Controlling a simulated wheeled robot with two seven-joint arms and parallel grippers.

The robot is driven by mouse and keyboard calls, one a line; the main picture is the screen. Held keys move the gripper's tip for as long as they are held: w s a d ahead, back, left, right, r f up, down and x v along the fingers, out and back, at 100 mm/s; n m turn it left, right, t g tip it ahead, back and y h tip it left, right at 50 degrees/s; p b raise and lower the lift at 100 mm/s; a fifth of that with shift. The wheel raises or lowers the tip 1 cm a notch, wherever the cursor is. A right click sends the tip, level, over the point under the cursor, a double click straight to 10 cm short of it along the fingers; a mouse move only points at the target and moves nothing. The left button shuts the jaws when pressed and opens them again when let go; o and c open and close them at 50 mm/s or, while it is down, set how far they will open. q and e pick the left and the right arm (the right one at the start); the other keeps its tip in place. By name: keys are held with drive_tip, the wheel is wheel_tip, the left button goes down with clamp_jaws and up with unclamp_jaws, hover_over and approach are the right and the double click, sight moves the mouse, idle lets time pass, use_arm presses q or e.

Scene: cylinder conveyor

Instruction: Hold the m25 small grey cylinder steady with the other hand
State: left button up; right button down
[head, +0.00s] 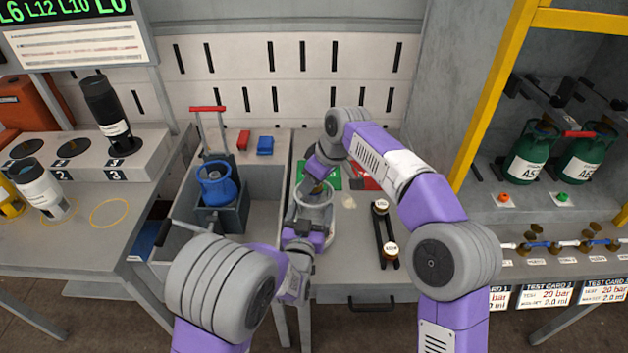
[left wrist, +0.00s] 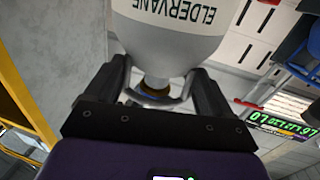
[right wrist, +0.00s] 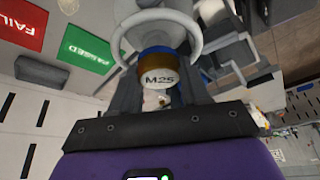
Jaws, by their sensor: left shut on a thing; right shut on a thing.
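The small grey cylinder (head: 314,220) stands upright on the table ahead of me, partly hidden by my grippers. The left wrist view shows its pale body with dark ELDERVANE lettering (left wrist: 170,20), a ring collar and a brass neck. My left gripper (head: 303,232) is shut on its collar, with a finger on each side. My right gripper (head: 318,180) comes from above and is shut on a brass fitting (right wrist: 158,77) with a white M25 face. This fitting is at the cylinder's ring collar (right wrist: 160,35); whether it touches the valve cannot be told.
A black rack (head: 384,235) with two white-topped fittings stands right of the cylinder. Green PASSED (right wrist: 88,49) and red FAIL (right wrist: 18,27) mats lie behind. A blue cylinder (head: 216,185) sits in a grey trough on the left. Green cylinders (head: 527,155) stand on the right shelf.

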drive_tip(key=m+t, duration=0.1)
drive_tip(key=m, duration=0.2)
drive_tip(key=shift+h, duration=0.4)
drive_tip(key=shift+a, duration=0.1)
drive_tip(key=shift+m+t+h, duration=0.3)
drive_tip(key=shift+m+h, duration=0.1)
drive_tip(key=shift+m, duration=0.8)
drive_tip(key=m+h, duration=0.1)
drive_tip(key=m, duration=0.2)
drive_tip(key=shift+m, duration=0.3)
drive_tip(key=shift+h, duration=0.3)
drive_tip(key=shift+m+t+h, duration=0.3)
drive_tip(key=shift+m, duration=0.6)
drive_tip(key=m, duration=0.2)
drive_tip(key=m+h, duration=0.1)
drive_tip(key=m, duration=0.1)
drive_tip(key=shift+w+h, duration=0.1)
drive_tip(key=shift+h, duration=0.2)
